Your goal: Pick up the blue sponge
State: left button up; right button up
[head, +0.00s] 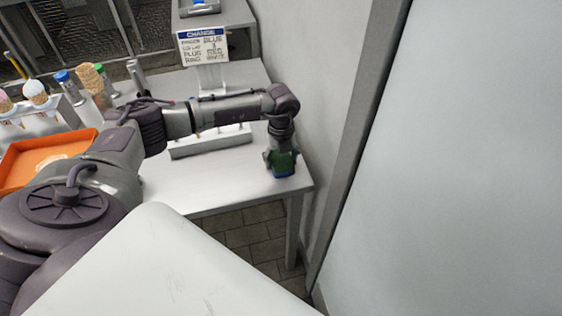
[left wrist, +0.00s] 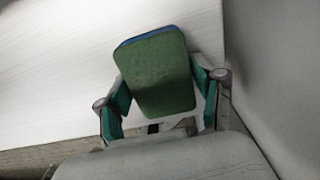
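The sponge (head: 283,162) is a block with a green face and a blue layer. It is at the right front corner of the white table. In the left wrist view the sponge (left wrist: 155,75) shows mostly its green face, with a blue strip along the far edge. My left gripper (head: 280,158) reaches down over it. In the left wrist view my left gripper (left wrist: 160,88) has one teal-padded finger on each side of the sponge, very close to its edges. I cannot tell whether the pads press on it or whether it is lifted. My right gripper is not in view.
The white table (head: 200,195) ends just beside the sponge, near a wall (head: 315,90). An orange tray (head: 45,150), cones (head: 36,92) and a sign (head: 203,45) are further left and back.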

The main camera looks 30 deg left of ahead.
aim_at(281, 159)
pick_arm(q)
jog(key=shift+c, duration=1.1)
jog(key=shift+r, duration=0.1)
jog(key=shift+r, duration=0.3)
notch_tip(281, 159, up, 8)
jog(key=shift+r+b, duration=0.25)
jog(key=shift+b, duration=0.6)
jog(key=shift+r, duration=0.4)
